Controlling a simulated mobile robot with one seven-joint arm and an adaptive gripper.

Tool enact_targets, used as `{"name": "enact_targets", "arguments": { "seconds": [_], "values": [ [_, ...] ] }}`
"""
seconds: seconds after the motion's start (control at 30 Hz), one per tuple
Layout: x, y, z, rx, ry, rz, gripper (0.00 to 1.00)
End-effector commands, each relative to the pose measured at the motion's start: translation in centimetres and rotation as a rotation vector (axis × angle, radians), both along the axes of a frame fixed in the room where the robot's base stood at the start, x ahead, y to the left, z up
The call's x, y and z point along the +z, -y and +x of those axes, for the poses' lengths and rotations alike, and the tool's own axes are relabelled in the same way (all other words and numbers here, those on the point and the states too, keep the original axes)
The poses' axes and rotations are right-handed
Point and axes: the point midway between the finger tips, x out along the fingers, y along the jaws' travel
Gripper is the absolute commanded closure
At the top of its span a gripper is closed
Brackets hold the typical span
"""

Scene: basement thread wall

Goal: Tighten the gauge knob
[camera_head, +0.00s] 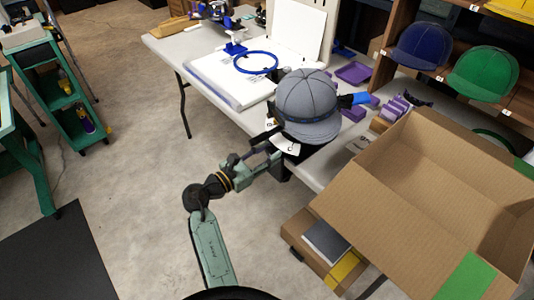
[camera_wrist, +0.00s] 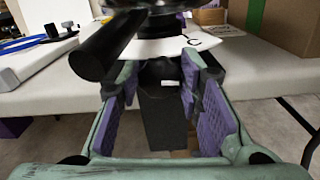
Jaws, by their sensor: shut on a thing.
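A grey cap (camera_head: 308,98) sits on a dark fixture at the table's near edge. A white lettered gauge plate (camera_head: 284,144) shows under its brim; it also shows in the wrist view (camera_wrist: 200,44). Below the plate is the dark gauge knob (camera_wrist: 163,73), between my purple-padded fingers. My gripper (camera_head: 270,160) reaches in from the left, under the cap, and is shut on the knob. In the wrist view my gripper (camera_wrist: 166,80) has a fingertip at each side of the knob. The exact finger contact is hard to see in the dark there.
A black bar (camera_wrist: 105,47) juts toward the wrist camera, close above my left finger. A large open cardboard box (camera_head: 400,190) stands right of the cap. A blue hoop (camera_head: 256,63) lies on the white table (camera_head: 195,58). The floor at left is mostly free.

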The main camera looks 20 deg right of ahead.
Motion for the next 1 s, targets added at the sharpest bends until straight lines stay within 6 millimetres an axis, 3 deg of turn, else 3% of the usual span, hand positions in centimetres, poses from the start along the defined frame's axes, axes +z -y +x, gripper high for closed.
{"name": "enact_targets", "arguments": {
  "seconds": [0.37, 1.0],
  "values": [
    [-0.06, 0.00, -0.06, 0.000, 0.099, 0.036, 0.95],
    [-0.43, 0.11, -0.28, -0.002, 0.639, 0.231, 0.95]
  ]
}}
